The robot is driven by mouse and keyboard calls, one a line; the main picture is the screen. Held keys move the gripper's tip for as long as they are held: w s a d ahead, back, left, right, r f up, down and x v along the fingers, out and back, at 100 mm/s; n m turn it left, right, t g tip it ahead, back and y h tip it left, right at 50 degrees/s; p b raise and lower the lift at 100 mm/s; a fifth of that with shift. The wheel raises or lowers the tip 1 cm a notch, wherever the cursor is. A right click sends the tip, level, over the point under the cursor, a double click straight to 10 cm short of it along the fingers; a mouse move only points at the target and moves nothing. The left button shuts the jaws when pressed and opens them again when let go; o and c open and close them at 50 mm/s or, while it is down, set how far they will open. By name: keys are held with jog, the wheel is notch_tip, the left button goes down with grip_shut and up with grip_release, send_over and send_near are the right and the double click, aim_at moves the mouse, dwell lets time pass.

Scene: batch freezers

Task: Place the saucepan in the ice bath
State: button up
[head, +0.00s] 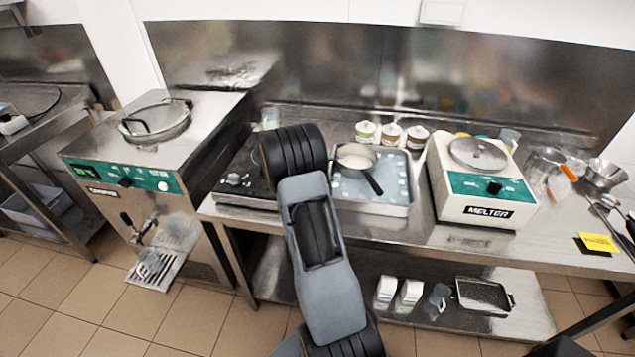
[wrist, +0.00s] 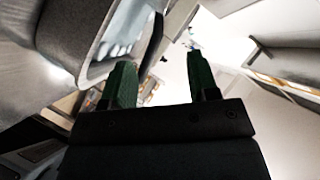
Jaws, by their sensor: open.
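The saucepan (head: 355,150), with pale contents, sits in the ice bath (head: 385,209), a shallow metal tray of pale bluish ice on the steel counter. Its black handle (head: 373,181) points toward the front right, over the tray. In the wrist view, the tray's rim and ice (wrist: 119,33) show at upper left, with a dark bar that may be the handle. My gripper (wrist: 161,68) shows two green fingers spread apart with nothing held between them. In the head view my arm hides the gripper, just left of the ice bath.
A dark hob (head: 236,178) stands left of the ice bath, partly behind my arm. A white melter (head: 478,185) stands close on its right. Several small tubs (head: 391,134) line the back. A batch freezer (head: 165,150) is at left. Counter space in front of the tray is narrow.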

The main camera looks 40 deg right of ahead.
jog(key=w+a+r+n+t+h, duration=0.1)
jog(key=w+a+r+n+t, duration=0.1)
jog(key=w+r+n+t, duration=0.3)
jog(key=w+a+r+n+t+y, duration=0.45)
jog(key=a+n+t, duration=0.2)
jog(key=a, duration=0.25)
jog(key=w+a+r+n+t+y, duration=0.3)
jog(key=a+r+n+t, duration=0.25)
jog(key=a+t, duration=0.2)
jog(key=s+a+n+g+y, duration=0.2)
jog(key=s+a+n+y, duration=0.5)
jog(key=a, duration=0.5)
jog(key=s+a+f+n+g, duration=0.2)
jog(key=s+n+g, duration=0.1)
jog(key=s, duration=0.6)
jog(key=s+a+f+n+g, duration=0.2)
jog(key=s+n, duration=0.4)
jog(key=s, duration=0.3)
jog(key=shift+s+a+f+g+h, duration=0.15)
jog(key=shift+s+f+g+h, duration=0.2)
jog(key=shift+f+g, duration=0.45)
jog(key=shift+w+r, duration=0.1)
jog(key=shift+c, duration=0.3)
